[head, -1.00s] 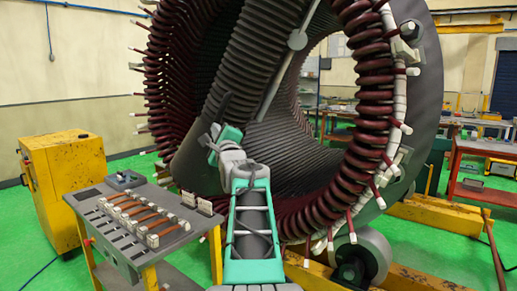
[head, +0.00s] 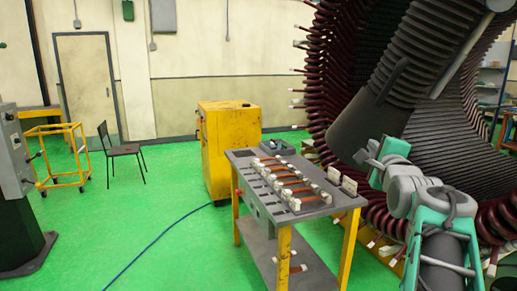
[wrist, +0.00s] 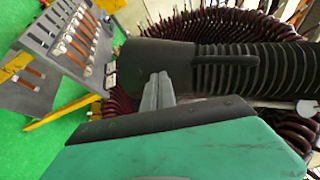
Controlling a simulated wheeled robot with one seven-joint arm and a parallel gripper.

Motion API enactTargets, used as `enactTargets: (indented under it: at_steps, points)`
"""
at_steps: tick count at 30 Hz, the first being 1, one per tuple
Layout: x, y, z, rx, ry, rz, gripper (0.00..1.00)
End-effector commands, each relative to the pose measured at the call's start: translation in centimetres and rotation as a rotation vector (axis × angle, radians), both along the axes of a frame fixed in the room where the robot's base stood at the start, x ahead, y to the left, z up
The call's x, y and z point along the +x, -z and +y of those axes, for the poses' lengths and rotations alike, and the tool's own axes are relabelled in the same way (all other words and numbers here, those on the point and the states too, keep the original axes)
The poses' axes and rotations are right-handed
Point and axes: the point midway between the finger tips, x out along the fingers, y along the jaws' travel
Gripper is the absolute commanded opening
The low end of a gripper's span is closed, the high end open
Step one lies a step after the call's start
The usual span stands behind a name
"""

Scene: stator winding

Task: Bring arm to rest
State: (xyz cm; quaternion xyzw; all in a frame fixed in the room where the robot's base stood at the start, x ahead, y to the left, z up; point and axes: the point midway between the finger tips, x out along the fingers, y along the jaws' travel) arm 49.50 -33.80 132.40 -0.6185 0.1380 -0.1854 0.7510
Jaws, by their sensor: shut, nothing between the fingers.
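My gripper (head: 361,157) is in front of the stator's opening in the head view, at the end of my green and grey arm on the right. In the wrist view its two grey fingers (wrist: 157,92) lie together, shut and empty. The large stator (head: 330,95) with dark red coil ends fills the right side of the head view. A dark ribbed cylinder (wrist: 240,68) lies beyond the fingers in the wrist view. I cannot tell whether the fingers touch anything.
A grey-topped cart (head: 243,158) with several copper-coloured coil pieces stands left of my arm. Behind it are a yellow cabinet (head: 230,140) and a chair (head: 122,150). A yellow trolley (head: 58,155) stands farther left. The green floor between is mostly clear, with a blue hose (head: 160,236).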

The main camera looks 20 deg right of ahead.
Motion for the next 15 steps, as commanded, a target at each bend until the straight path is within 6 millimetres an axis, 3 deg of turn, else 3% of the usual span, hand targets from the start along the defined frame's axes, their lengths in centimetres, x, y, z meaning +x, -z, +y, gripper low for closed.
enactTargets:
  at_steps: [1,3,7,11,15]
  points:
    - [1.6,2.8,3.2,-0.058,-0.052,0.127,0.00]
    - [2.8,7.4,7.4,-0.169,-0.135,0.326,0.00]
    - [2.6,15.7,15.5,-0.409,-0.348,0.667,0.00]
    - [-0.7,23.6,23.4,-0.692,-0.642,0.960,0.00]
    - [-7.1,30.7,30.1,-1.016,-1.025,1.193,0.00]
